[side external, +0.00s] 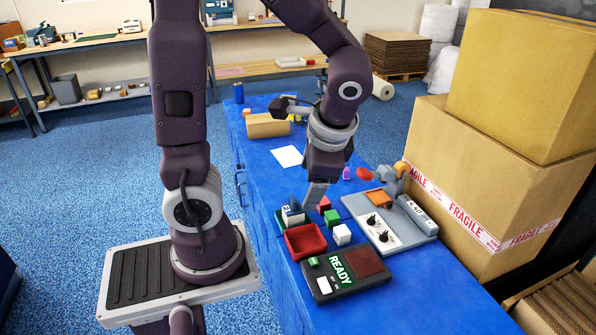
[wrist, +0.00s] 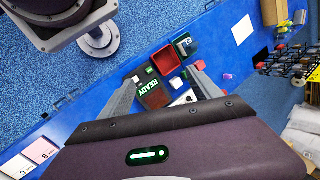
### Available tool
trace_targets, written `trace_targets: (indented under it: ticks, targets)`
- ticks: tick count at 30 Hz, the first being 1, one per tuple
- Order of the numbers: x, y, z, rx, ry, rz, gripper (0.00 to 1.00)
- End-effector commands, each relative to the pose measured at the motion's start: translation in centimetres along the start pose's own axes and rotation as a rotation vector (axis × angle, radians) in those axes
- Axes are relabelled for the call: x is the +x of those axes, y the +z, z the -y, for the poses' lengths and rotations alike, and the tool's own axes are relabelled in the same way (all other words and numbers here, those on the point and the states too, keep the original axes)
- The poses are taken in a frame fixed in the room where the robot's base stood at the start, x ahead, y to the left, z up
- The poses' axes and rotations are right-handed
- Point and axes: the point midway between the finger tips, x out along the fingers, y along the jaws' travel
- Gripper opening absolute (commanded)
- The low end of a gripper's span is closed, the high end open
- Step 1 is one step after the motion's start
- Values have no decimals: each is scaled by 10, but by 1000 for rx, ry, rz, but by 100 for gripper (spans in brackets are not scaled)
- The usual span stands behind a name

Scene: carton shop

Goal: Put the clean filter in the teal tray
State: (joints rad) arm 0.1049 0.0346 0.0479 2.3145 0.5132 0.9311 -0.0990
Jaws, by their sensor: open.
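A small dark teal-green tray (side external: 279,220) stands behind the red tray, partly hidden; a white-and-dark block (side external: 293,212) with a marking sits in it. The block also shows in the wrist view (wrist: 186,43). A white cube (side external: 342,234), a green cube (side external: 332,218) and a red cube (side external: 323,204) stand to the right on the blue bench. I cannot tell which thing is the clean filter. My gripper (side external: 314,200) points down above the bench near the red cube and the marked block. In the wrist view my gripper's fingers (wrist: 166,74) are wide apart, with nothing held between them.
A red tray (side external: 305,242) sits empty beside the teal one. A grey panel with black knobs (side external: 390,228) lies right, beside large cartons (side external: 470,200). Paper (side external: 287,156) lies farther back.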

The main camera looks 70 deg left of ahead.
Motion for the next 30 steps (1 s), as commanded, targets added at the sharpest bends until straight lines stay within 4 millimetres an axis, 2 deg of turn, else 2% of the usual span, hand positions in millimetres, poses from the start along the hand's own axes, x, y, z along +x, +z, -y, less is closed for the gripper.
trace_targets:
  ticks: [1,3,6,9,13,30]
  targets:
    - [-24,9,-8,-87,52,-105,73]
    - [-53,20,-23,-195,136,-243,73]
    - [-85,33,-42,-302,231,-415,73]
    - [-104,40,-55,-362,291,-529,73]
    - [-114,44,-62,-387,322,-586,73]
    - [-114,44,-62,-387,323,-586,73]
